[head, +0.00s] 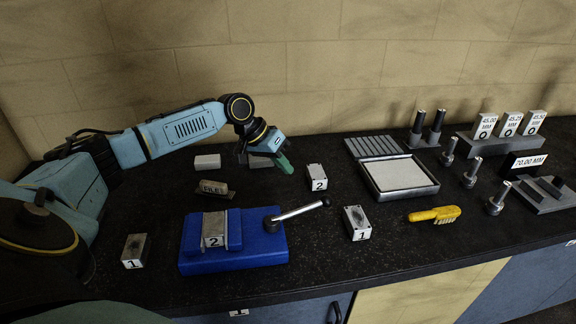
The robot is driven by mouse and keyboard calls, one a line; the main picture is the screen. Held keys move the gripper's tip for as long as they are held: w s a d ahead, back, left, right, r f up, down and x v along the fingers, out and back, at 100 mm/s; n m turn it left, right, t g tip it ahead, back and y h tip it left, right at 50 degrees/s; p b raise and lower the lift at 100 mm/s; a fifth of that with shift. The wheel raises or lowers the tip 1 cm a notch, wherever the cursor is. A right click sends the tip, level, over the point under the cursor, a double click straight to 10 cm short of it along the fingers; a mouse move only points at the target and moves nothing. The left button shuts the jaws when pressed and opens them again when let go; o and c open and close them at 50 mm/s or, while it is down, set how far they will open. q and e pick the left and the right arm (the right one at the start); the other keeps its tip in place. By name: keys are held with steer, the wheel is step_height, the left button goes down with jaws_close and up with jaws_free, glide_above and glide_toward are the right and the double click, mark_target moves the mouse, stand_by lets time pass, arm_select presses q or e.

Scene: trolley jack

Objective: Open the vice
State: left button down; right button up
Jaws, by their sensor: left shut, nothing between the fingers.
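A blue vice (262,246) stands on the dark bench near its front edge. A metal block marked 2 (214,230) sits between its jaws; I cannot tell how tightly. The vice's silver handle (298,211) with a black knob sticks out to the right and slightly up. My left gripper (285,164), with green fingertips, is shut and empty. It is behind the vice, above the back part of the bench, apart from the handle. My right gripper does not show.
Loose blocks marked 1 (134,251), 1 (357,223) and 2 (316,177) stand around the vice. A shallow tray (428,191), a yellow brush (434,215) and several metal posts lie right. A wall closes the back.

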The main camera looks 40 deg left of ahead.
mark_target(301, 209)
arm_select(q)
steer(key=w+d+f+p, duration=0.2)
steer(key=w+d+f, duration=0.1)
steer(key=d+f, duration=0.3)
steer(key=shift+w+d+f, duration=0.15)
steer(key=shift+d+f, duration=0.2)
steer(key=shift+d, duration=0.05)
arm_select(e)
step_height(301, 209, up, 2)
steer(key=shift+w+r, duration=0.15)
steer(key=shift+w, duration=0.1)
arm_select(q)
steer(key=shift+d, duration=0.1)
